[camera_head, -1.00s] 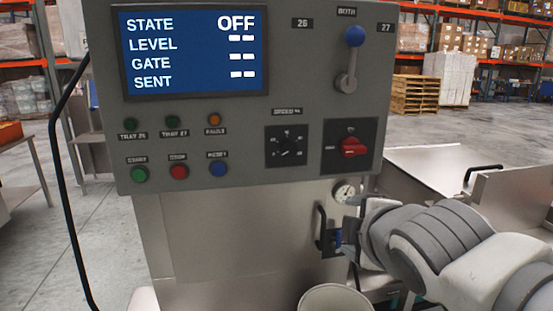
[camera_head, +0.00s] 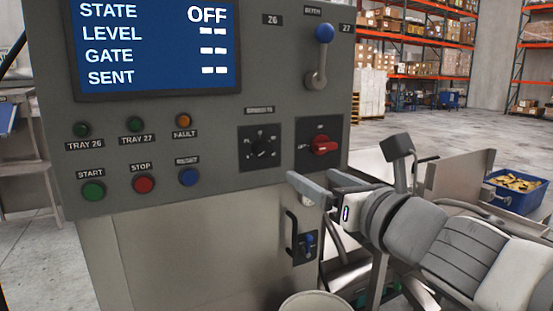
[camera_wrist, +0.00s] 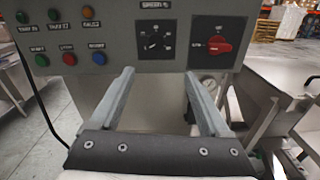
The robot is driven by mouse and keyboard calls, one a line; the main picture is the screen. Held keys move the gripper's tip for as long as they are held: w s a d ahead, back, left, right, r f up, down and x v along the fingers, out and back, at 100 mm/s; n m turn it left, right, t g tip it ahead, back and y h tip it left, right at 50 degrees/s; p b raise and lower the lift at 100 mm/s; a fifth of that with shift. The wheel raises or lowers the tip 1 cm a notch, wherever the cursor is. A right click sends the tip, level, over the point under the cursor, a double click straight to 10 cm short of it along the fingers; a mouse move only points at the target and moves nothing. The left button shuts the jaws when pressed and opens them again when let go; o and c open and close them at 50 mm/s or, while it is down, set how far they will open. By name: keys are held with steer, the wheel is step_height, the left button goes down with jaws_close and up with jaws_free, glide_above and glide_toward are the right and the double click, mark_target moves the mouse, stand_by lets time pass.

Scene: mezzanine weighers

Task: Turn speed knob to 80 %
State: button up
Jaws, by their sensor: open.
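The black speed knob (camera_head: 263,147) sits on a square black dial plate on the grey control panel (camera_head: 215,120). Its label above is blurred, and I cannot read the pointer's setting. It also shows in the wrist view (camera_wrist: 154,44), above and beyond the fingers. My gripper (camera_head: 310,182) is open and empty, below and to the right of the knob and apart from it. In the wrist view my gripper (camera_wrist: 160,85) has its two fingers wide apart, pointing at the panel below the dial. The screen (camera_head: 155,45) reads STATE OFF, with dashes for LEVEL, GATE and SENT.
A red rotary switch (camera_head: 324,145) is right of the speed knob, below a blue-tipped lever (camera_head: 324,34). START (camera_head: 93,191), STOP (camera_head: 143,184) and a blue button (camera_head: 189,177) are at lower left. A handle (camera_head: 291,232) and white bucket (camera_head: 312,302) are below the panel.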

steer(key=n, duration=0.1)
steer(key=b, duration=0.2)
glide_toward(266, 151)
steer(key=shift+y, duration=0.4)
steer(key=x, duration=0.8)
steer(key=shift+w, duration=0.4)
jaws_close()
